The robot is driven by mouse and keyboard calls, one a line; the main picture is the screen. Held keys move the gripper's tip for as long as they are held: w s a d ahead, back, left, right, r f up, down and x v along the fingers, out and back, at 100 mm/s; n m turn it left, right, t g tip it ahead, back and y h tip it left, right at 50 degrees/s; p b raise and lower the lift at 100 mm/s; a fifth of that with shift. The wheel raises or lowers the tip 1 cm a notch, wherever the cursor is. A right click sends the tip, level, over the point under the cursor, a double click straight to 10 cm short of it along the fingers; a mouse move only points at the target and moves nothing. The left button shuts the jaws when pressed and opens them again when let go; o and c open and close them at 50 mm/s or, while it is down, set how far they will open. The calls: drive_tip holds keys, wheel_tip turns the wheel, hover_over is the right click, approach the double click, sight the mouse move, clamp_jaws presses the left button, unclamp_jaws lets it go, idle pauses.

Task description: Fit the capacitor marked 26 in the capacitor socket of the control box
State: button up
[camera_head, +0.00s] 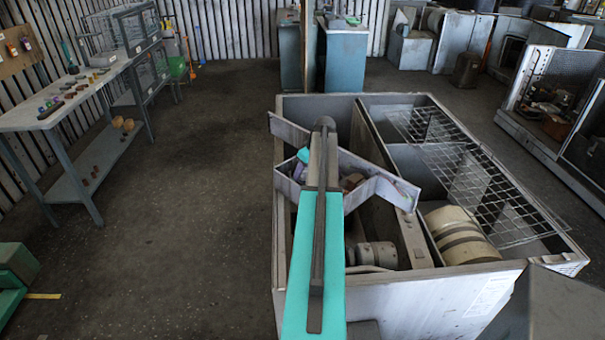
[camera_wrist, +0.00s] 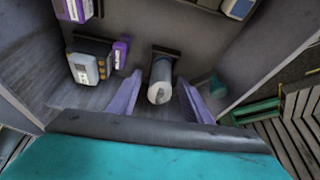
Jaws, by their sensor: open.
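In the wrist view a pale cylindrical capacitor (camera_wrist: 160,88) stands end-on toward the camera, in front of a dark bracket or socket (camera_wrist: 166,52) on the control box floor. No number on it is readable. My gripper (camera_wrist: 159,79) is open, with one lavender finger on each side of the capacitor. I cannot tell whether the fingers touch it. In the head view the control box (camera_head: 378,187) lies across the blower housing, and my arm hides part of its inside and the gripper tips.
Inside the control box are a grey meter-like unit (camera_wrist: 88,66), a purple block (camera_wrist: 121,52) and a green part (camera_wrist: 217,87). A workbench (camera_head: 60,110) with small parts stands left, across clear floor.

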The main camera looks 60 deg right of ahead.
drive_tip(key=b+v, duration=0.3)
drive_tip(key=v, duration=1)
drive_tip(key=shift+s, duration=0.15)
drive_tip(key=shift+r, duration=0.2)
